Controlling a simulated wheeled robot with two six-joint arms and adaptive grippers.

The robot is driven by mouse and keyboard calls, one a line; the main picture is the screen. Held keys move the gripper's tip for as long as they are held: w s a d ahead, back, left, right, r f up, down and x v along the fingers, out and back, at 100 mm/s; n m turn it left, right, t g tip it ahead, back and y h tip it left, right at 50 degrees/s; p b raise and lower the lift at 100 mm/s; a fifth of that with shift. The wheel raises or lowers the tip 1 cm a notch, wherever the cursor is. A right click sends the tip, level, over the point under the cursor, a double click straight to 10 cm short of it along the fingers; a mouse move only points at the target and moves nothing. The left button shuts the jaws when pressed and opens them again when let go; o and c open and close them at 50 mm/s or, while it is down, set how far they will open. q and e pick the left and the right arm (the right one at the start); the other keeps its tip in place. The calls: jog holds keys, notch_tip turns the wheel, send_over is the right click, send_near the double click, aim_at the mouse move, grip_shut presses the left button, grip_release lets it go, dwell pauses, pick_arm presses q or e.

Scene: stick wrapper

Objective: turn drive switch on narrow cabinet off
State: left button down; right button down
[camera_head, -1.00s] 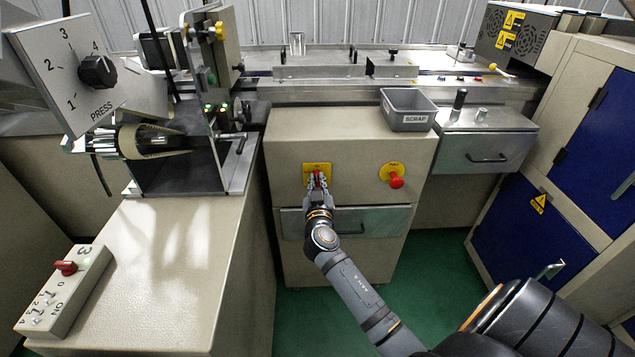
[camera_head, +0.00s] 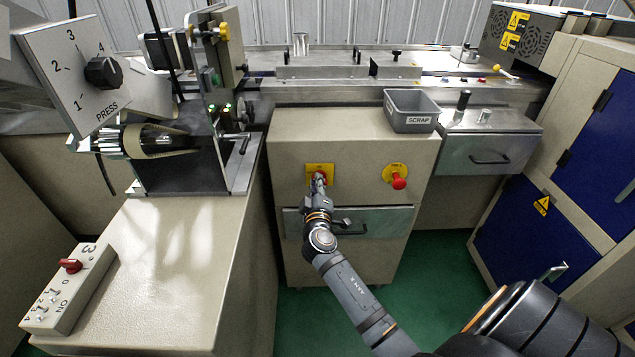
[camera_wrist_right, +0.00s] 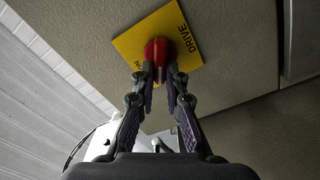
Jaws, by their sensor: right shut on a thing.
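The narrow cabinet (camera_head: 355,150) stands in the middle of the head view. Its red drive switch (camera_wrist_right: 158,52) sits on a yellow plate (camera_wrist_right: 132,46) marked DRIVE and ON in the right wrist view. In the head view the plate (camera_head: 313,169) is on the cabinet's upper left front, and the switch is mostly hidden by my right gripper (camera_head: 319,182). In the wrist view my right gripper (camera_wrist_right: 160,80) has its fingertips closed on the red knob. My left gripper is not in view.
A red push button (camera_head: 399,183) on a yellow plate is to the right on the same cabinet. A drawer with a handle (camera_head: 375,222) lies just below my gripper. A grey SCRAP bin (camera_head: 411,111) stands on top. A control box (camera_head: 66,290) is at lower left.

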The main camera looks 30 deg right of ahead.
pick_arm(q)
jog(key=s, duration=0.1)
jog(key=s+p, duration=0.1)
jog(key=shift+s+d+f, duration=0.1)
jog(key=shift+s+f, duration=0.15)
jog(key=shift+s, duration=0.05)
pick_arm(e)
jog(key=n, duration=0.6)
jog(key=shift+a+f, duration=0.1)
jog(key=shift+f, duration=0.25)
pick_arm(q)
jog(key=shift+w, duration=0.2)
pick_arm(e)
jog(key=c, duration=1.4)
grip_release()
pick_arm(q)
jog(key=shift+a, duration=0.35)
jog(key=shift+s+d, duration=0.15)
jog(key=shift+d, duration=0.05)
pick_arm(e)
jog(key=v, duration=0.7)
jog(key=shift+s+a, duration=0.1)
jog(key=shift+s, duration=0.1)
